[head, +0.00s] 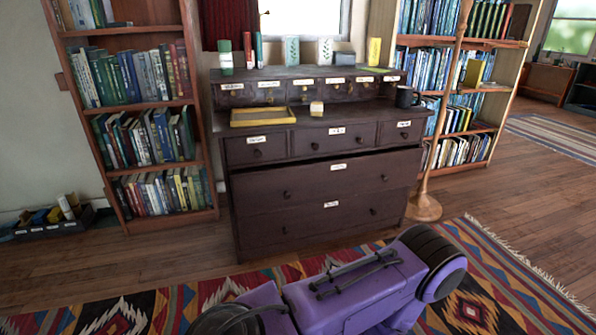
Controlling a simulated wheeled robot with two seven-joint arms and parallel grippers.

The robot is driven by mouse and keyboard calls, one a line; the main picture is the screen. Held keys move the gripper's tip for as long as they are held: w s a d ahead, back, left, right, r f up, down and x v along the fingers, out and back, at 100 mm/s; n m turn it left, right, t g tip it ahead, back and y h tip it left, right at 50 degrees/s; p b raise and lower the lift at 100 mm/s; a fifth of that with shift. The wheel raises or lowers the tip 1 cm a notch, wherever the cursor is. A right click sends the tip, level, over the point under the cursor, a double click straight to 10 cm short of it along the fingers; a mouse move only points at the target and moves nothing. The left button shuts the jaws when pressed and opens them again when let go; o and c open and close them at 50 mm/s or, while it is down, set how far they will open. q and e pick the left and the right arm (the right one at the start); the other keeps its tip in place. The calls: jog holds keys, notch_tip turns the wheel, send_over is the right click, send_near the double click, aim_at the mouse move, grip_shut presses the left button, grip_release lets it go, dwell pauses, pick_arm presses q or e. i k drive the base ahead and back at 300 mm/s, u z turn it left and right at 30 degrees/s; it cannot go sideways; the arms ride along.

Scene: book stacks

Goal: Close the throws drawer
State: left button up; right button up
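A dark brown chest of drawers (232,215) stands ahead of me against the wall. It has a row of small drawers at the top, three medium drawers under its worktop and two wide drawers below. The upper wide drawer (310,184) stands out from the chest, with a dark gap along its top edge. The lower wide drawer (300,221) looks shut. Each wide drawer has two dark round knobs and a white label. The labels are too small to read, so I cannot tell which one says throws. Neither of my grippers shows in the head view.
Bookcases stand left (212,190) and right (492,150) of the chest. A wooden stand (424,207) is close by its right side. A yellow tray (262,122), small jar (316,108) and dark mug (404,97) sit on the worktop. A patterned rug (120,312) lies in front.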

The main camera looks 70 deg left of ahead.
aim_at(268, 188)
jog(key=u, duration=0.65)
jog(key=i, duration=0.65)
jog(key=u, duration=1)
jog(key=i, duration=0.7)
jog(key=u, duration=0.15)
